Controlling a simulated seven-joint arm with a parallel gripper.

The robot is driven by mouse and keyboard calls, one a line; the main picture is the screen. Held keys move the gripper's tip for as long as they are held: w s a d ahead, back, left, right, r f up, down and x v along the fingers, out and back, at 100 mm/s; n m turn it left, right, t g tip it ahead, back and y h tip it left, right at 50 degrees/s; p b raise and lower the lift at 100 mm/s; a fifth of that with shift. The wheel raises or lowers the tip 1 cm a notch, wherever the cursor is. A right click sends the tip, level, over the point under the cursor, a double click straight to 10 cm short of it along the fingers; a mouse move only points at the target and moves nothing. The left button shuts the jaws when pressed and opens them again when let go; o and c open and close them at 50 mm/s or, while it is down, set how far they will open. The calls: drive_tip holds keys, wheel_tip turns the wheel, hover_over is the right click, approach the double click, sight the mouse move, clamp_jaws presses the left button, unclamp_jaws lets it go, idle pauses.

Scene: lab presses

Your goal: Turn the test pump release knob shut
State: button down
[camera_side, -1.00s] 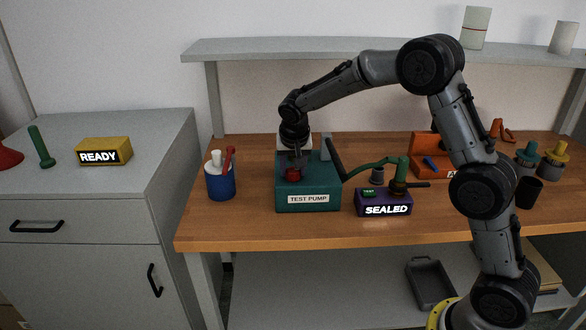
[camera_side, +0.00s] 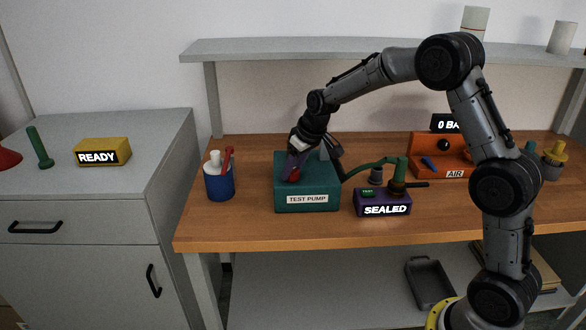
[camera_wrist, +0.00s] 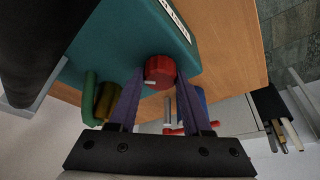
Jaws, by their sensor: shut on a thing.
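The teal test pump box (camera_side: 307,205) stands on the wooden bench. Its red release knob (camera_side: 294,174) sits on the top near the left side. In the wrist view the red knob (camera_wrist: 160,72), with a white mark on its face, lies between the purple fingers. My gripper (camera_side: 291,169) is tilted and shut on the knob; its wrist leans up to the right. The gripper also shows in the wrist view (camera_wrist: 158,82). A purple box lit SEALED (camera_side: 383,205) stands right of the pump, with a green hose running toward it.
A blue cup (camera_side: 220,184) with red and white items stands close left of the pump. An orange AIR unit (camera_side: 430,165) with a dark display is at the right. A yellow box lit READY (camera_side: 102,152) sits on the left cabinet. The front bench strip is bare.

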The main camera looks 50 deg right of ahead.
drive_tip(key=n+y, duration=0.1)
drive_tip(key=n, duration=0.3)
drive_tip(key=shift+d+n+y, duration=0.15)
drive_tip(key=shift+n+y, duration=0.15)
drive_tip(key=shift+y, duration=0.1)
drive_tip(key=shift+w+d+n+g+y, duration=0.1)
drive_tip(key=shift+n+g+y, duration=0.25)
drive_tip(key=shift+n, duration=0.65)
drive_tip(key=shift+n+g+y, duration=0.25)
drive_tip(key=shift+n+y, duration=0.1)
drive_tip(key=shift+n, duration=0.65)
drive_tip(key=shift+c, duration=1.7)
unclamp_jaws()
drive_tip(key=shift+r, duration=0.1)
drive_tip(key=v, duration=1.3)
drive_tip(key=shift+r, duration=0.35)
drive_tip(key=shift+d, duration=0.1)
